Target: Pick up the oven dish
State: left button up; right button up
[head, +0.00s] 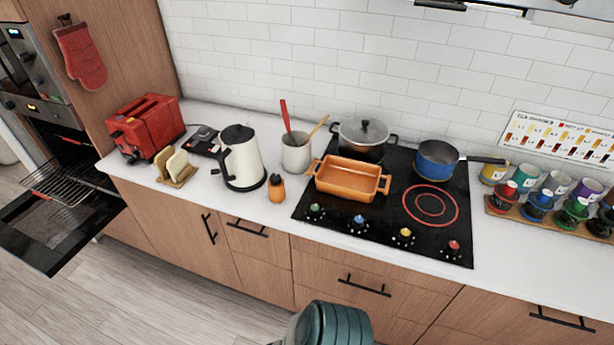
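The oven dish (345,188) is orange and rectangular, with a handle at each short end. It rests on the front left part of the black cooktop (437,240), and its inside looks empty. Neither of my grippers shows in the head view. Only a teal and grey part of my own body shows at the bottom edge, well below the dish and apart from it.
A lidded pot (364,137) stands just behind the dish, and a blue saucepan (437,160) is behind right. A utensil crock (296,153), an orange-and-black bottle (277,189) and a kettle (241,160) stand to the left. The oven door (55,228) hangs open.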

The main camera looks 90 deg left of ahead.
aim_at(355, 180)
jog(key=u, duration=2.75)
